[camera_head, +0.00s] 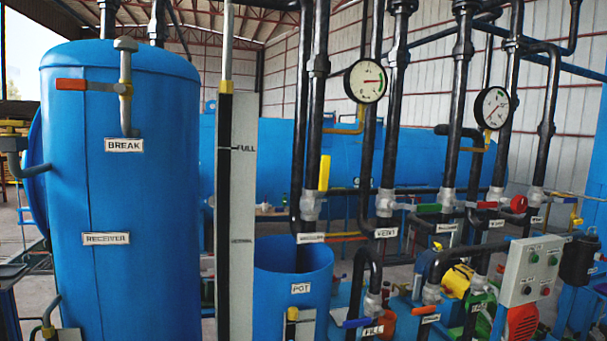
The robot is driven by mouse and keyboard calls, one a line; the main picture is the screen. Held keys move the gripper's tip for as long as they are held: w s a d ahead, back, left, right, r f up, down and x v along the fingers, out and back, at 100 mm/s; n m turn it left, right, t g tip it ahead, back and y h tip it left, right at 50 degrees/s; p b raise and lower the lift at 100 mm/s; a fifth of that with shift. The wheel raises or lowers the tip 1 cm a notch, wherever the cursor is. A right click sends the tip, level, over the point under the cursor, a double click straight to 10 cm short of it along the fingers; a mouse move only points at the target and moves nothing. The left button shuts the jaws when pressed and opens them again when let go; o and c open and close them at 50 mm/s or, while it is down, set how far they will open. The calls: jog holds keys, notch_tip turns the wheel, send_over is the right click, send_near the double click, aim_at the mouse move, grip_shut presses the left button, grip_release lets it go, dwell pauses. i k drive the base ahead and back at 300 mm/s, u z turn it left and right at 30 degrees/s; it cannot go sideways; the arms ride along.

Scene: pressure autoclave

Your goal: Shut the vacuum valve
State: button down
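A valve (310,206) sits low on a black vertical pipe in the middle of the view, above a small white label (311,238) that seems to read VACUUM, though the print is blurred. Its yellow lever (324,173) stands upright, in line with the pipe and just to its right. The blue open-topped pot (301,289) is below it. My gripper does not show in this view.
The blue receiver tank (120,190) fills the left, with an orange-handled BREAK valve. A tall level gauge (238,200) stands between it and the pot. Right of the yellow lever are black pipes, two dial gauges (366,82) (493,108), other coloured levers and a control box (535,270).

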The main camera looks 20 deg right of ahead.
aim_at(325, 159)
jog(key=i, duration=1)
